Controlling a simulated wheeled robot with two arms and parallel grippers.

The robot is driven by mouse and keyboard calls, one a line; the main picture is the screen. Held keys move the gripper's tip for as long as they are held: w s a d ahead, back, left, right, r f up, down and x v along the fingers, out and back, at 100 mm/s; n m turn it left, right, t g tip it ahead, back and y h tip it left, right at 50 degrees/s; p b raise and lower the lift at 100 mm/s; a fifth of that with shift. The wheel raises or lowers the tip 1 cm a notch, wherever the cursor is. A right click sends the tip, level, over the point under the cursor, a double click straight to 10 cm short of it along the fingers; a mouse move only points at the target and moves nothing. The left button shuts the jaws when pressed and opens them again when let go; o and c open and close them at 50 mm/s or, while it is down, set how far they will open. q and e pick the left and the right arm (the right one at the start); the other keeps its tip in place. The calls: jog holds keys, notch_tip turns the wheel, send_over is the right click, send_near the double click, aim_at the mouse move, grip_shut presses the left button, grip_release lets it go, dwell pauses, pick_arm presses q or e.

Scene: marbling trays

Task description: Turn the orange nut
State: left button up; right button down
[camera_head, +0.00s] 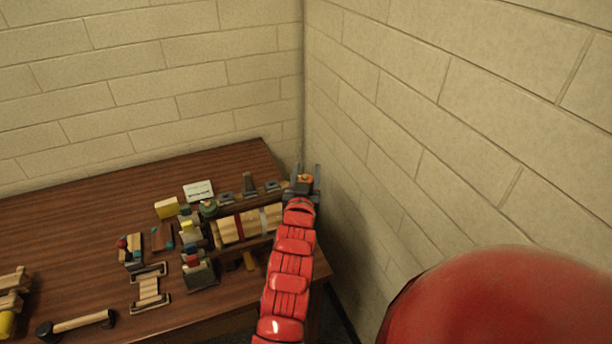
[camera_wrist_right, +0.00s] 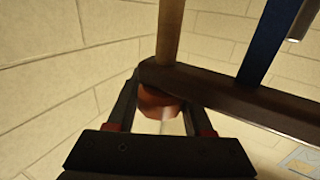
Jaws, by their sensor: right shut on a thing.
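The orange nut (camera_head: 307,179) is at the right end of the wooden frame on the table, close to the wall corner. My right gripper (camera_head: 303,174) is at it, with the red arm reaching up from below. In the right wrist view the orange nut (camera_wrist_right: 158,102) sits between the two fingers of my right gripper (camera_wrist_right: 158,118), against a dark wooden bar (camera_wrist_right: 225,97). The gripper is shut on the nut. Its far side is hidden by the bar. My left gripper is not in view.
The brick wall (camera_head: 400,130) stands close on the right. The table's back left is clear.

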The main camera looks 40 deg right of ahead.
dwell(0.3)
jog(key=shift+c, duration=1.5)
grip_release()
jog(key=shift+s+f, duration=0.1)
